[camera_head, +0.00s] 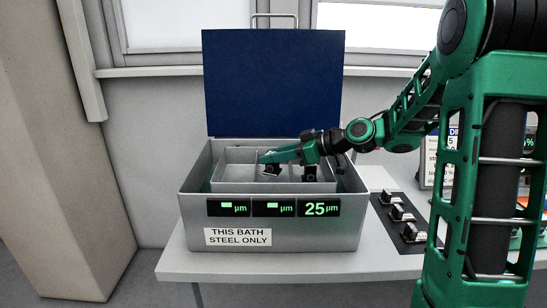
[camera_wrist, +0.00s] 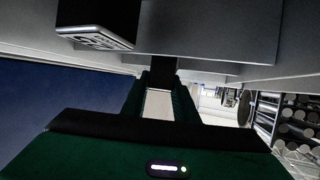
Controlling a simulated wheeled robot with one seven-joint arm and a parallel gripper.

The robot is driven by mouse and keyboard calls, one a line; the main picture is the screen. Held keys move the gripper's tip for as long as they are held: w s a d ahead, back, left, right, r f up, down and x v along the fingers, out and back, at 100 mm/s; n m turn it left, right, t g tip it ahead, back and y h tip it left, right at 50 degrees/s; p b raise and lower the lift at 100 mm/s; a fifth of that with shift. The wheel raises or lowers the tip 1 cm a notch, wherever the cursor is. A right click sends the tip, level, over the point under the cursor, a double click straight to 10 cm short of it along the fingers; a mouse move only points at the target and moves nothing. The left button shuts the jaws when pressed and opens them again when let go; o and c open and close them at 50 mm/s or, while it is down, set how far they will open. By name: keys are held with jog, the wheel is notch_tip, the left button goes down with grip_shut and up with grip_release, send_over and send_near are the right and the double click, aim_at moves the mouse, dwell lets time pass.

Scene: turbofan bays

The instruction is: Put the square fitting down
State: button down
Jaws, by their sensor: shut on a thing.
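My gripper (camera_head: 266,157) reaches from the right into an open grey metal bath (camera_head: 190,205), over the divided metal tray (camera_head: 232,181) inside it. A small dark piece with a pale metallic face (camera_head: 271,170) shows just under the fingertips; I take it to be the square fitting. In the wrist view, my green fingers (camera_wrist: 163,82) are closed about a dark part (camera_wrist: 163,69), only partly seen. I cannot tell whether it touches the tray. Another dark piece (camera_head: 309,173) shows further right in the tray.
A dark block with a patterned metallic face (camera_wrist: 95,38) is near the fingers in the wrist view. The blue lid (camera_head: 273,85) stands open behind the bath. A label reads "THIS BATH STEEL ONLY" (camera_head: 238,237). A black strip with several small fittings (camera_head: 390,205) lies right of the bath.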

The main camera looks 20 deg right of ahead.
jog(key=shift+f, duration=0.6)
jog(key=c, duration=1.4)
grip_release()
jog(key=shift+r, duration=0.3)
jog(key=v, duration=1.2)
jog(key=shift+r, duration=0.35)
